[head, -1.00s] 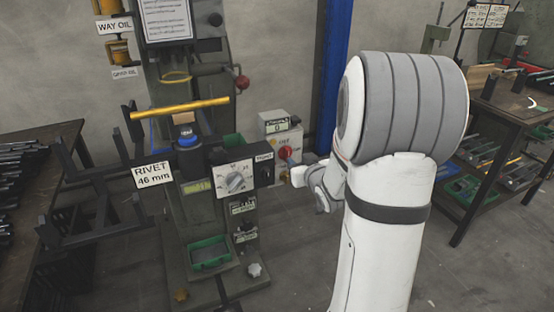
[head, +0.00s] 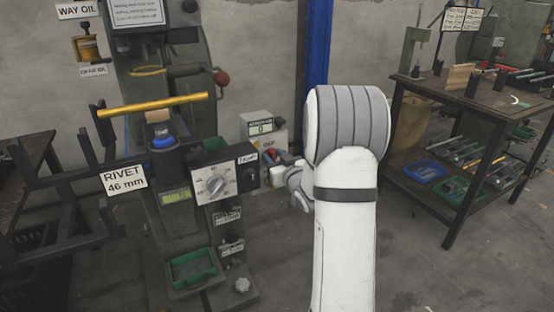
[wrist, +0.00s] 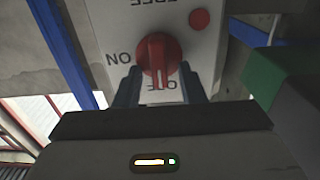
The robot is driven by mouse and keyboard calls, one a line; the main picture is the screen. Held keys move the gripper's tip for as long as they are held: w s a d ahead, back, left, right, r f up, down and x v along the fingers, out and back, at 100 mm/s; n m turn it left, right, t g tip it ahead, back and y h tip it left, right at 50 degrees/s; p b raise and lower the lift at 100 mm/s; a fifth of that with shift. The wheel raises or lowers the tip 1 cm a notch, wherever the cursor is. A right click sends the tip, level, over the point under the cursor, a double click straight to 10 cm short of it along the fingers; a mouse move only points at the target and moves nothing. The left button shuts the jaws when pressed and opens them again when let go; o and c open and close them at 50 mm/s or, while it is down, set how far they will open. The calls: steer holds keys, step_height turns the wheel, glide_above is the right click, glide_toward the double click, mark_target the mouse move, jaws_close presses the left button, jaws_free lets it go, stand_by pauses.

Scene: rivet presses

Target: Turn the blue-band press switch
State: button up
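The press with a blue band (head: 163,142) stands left of centre in the head view. A pale switch box (head: 256,129) stands right behind it, with a red rotary switch partly hidden by my gripper (head: 279,172). In the wrist view the red switch (wrist: 158,55) is on the box face (wrist: 120,25), its ridge upright in the picture. The upside-down label ON is to its left, and another label below is partly covered. My gripper (wrist: 159,83) is open, with one finger on each side of the switch's lower part. I cannot tell whether they touch it.
A grey dial panel (head: 213,182) projects from the press close to the left of my gripper.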

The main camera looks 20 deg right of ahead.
steer(key=shift+c, duration=0.2)
jaws_close()
steer(key=shift+d, duration=0.15)
